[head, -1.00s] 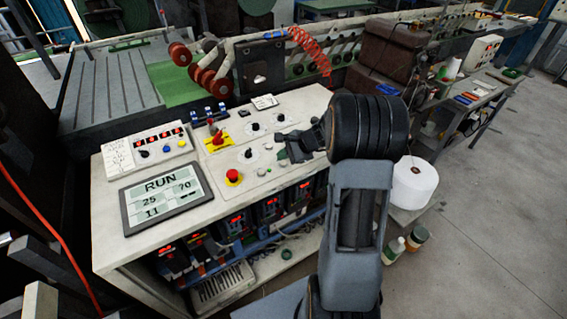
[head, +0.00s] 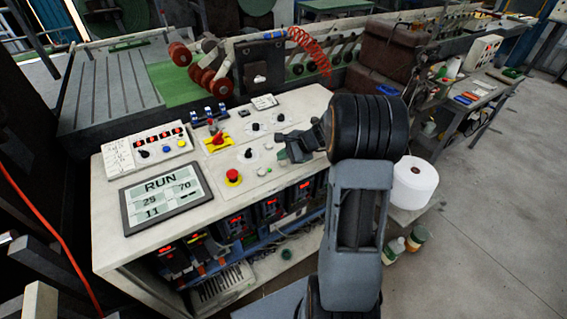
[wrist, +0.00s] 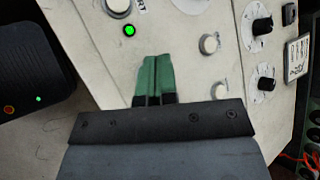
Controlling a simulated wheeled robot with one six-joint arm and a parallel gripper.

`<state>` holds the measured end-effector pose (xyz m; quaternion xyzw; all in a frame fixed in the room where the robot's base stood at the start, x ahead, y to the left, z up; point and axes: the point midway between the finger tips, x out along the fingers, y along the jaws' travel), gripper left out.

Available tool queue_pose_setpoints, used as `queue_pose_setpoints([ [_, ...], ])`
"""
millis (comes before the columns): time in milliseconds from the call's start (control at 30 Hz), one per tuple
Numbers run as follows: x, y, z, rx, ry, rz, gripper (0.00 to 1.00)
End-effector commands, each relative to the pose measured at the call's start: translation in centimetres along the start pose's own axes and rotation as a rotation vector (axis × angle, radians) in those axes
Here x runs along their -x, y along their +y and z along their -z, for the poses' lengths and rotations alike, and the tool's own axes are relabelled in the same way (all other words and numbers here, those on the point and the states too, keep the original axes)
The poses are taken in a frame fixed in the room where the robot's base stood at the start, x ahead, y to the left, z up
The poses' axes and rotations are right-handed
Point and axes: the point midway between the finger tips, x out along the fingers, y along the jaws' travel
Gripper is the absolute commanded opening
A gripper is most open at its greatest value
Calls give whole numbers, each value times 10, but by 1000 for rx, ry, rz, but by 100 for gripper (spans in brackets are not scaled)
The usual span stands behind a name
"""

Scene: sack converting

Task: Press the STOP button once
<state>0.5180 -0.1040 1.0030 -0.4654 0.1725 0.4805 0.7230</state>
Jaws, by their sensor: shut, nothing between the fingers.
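My gripper (head: 284,149) is over the right part of the white control panel (head: 287,106). Its green fingers (wrist: 154,68) are shut and empty in the wrist view. Ahead of them is a small lit green lamp (wrist: 129,30). A pale round button (wrist: 118,6) is at the top edge, beside a partly cut-off label ending in "RT". Two more pale buttons (wrist: 209,43) (wrist: 219,90) lie to the right of the fingers. I cannot read a STOP label anywhere.
A screen (head: 166,197) reads RUN. Black knobs (wrist: 262,26) stand up to the right in the wrist view. A red-yellow switch (head: 216,141) and a box with red digits (head: 147,149) are at the panel's left. A white roll (head: 414,183) stands to the right.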

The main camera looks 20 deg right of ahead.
Motion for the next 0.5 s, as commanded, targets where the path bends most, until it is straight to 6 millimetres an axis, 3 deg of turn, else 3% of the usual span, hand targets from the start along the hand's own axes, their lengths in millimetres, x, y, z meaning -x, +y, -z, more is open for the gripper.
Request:
queue_pose_setpoints([
  [500, -5, 3, 3, 0, 0, 0, 0],
])
